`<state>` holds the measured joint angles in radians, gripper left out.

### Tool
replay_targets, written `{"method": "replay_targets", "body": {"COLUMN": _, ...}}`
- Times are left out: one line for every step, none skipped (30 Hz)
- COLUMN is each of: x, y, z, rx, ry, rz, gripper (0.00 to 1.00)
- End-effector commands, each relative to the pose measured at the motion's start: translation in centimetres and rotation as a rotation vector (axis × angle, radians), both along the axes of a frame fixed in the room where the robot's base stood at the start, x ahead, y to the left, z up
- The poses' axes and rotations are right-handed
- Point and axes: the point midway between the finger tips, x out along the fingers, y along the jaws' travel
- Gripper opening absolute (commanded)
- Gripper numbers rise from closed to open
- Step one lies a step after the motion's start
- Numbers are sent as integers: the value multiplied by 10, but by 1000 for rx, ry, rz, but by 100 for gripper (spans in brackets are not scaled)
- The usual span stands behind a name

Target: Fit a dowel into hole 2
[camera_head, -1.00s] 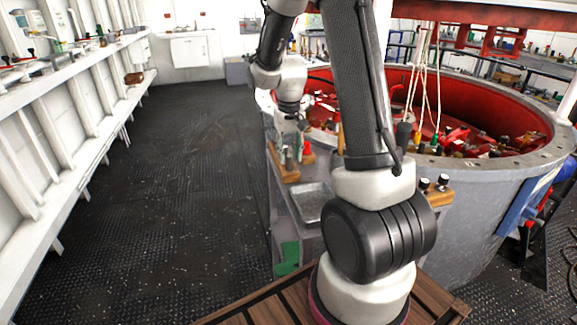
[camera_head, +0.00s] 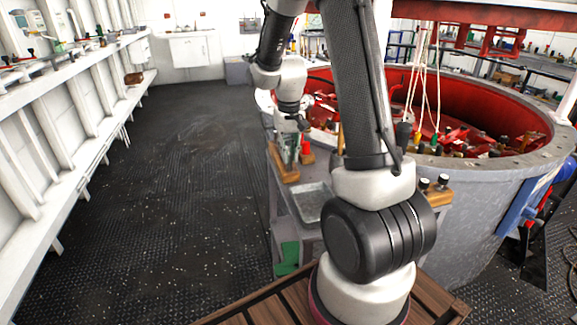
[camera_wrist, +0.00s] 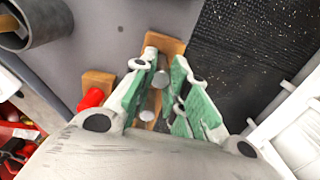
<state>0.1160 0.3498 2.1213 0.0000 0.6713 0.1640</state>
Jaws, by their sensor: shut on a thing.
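My gripper (camera_wrist: 165,66) has green-lined fingers that are closed around a grey dowel (camera_wrist: 160,79), whose round end shows between the fingertips. A wooden block (camera_wrist: 165,45) lies under the fingers; it also shows in the head view (camera_head: 286,174). A second pale round end (camera_wrist: 148,115) shows lower between the fingers, over the block. I cannot tell whether the held dowel's lower end is in a hole, nor read any hole number. In the head view my gripper (camera_head: 292,137) is small, just above the block.
A red peg (camera_wrist: 90,97) stands at a second wooden block (camera_wrist: 98,79) beside the gripper. A grey cylinder (camera_wrist: 40,22) is at the upper left. A metal tray (camera_head: 311,203) lies nearer on the bench. A large red-lined round tub (camera_head: 480,175) is to the right.

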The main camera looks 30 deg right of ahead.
Motion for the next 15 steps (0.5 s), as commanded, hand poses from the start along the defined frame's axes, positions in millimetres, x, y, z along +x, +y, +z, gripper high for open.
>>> {"method": "replay_targets", "body": {"x": 0, "y": 0, "z": 2, "rx": 0, "ry": -1, "rz": 0, "gripper": 0}}
{"method": "replay_targets", "body": {"x": 1, "y": 0, "z": 3, "rx": -1, "ry": -2, "rz": 0, "gripper": 0}}
{"method": "replay_targets", "body": {"x": 1, "y": 0, "z": 5, "rx": -1, "ry": -2, "rz": 0, "gripper": 0}}
{"method": "replay_targets", "body": {"x": 1, "y": 0, "z": 6, "rx": -1, "ry": -2, "rz": 0, "gripper": 0}}
{"method": "replay_targets", "body": {"x": 1, "y": 0, "z": 7, "rx": -1, "ry": -3, "rz": 0, "gripper": 0}}
{"method": "replay_targets", "body": {"x": 1, "y": 0, "z": 9, "rx": -1, "ry": -3, "rz": 0, "gripper": 0}}
{"method": "replay_targets", "body": {"x": 1, "y": 0, "z": 10, "rx": -1, "ry": -3, "rz": 0, "gripper": 0}}
{"method": "replay_targets", "body": {"x": 1, "y": 0, "z": 12, "rx": -1, "ry": -2, "rz": 0, "gripper": 0}}
{"method": "replay_targets", "body": {"x": 1, "y": 0, "z": 13, "rx": -1, "ry": -2, "rz": 0, "gripper": 0}}
{"method": "replay_targets", "body": {"x": 1, "y": 0, "z": 14, "rx": -1, "ry": -2, "rz": 0, "gripper": 0}}
{"method": "replay_targets", "body": {"x": 1, "y": 0, "z": 15, "rx": -1, "ry": -2, "rz": 0, "gripper": 0}}
{"method": "replay_targets", "body": {"x": 1, "y": 0, "z": 17, "rx": -1, "ry": -3, "rz": 0, "gripper": 0}}
{"method": "replay_targets", "body": {"x": 1, "y": 0, "z": 18, "rx": -1, "ry": -3, "rz": 0, "gripper": 0}}
{"method": "replay_targets", "body": {"x": 1, "y": 0, "z": 19, "rx": -1, "ry": -2, "rz": 0, "gripper": 0}}
{"method": "replay_targets", "body": {"x": 0, "y": 0, "z": 21, "rx": -1, "ry": -2, "rz": 0, "gripper": 0}}
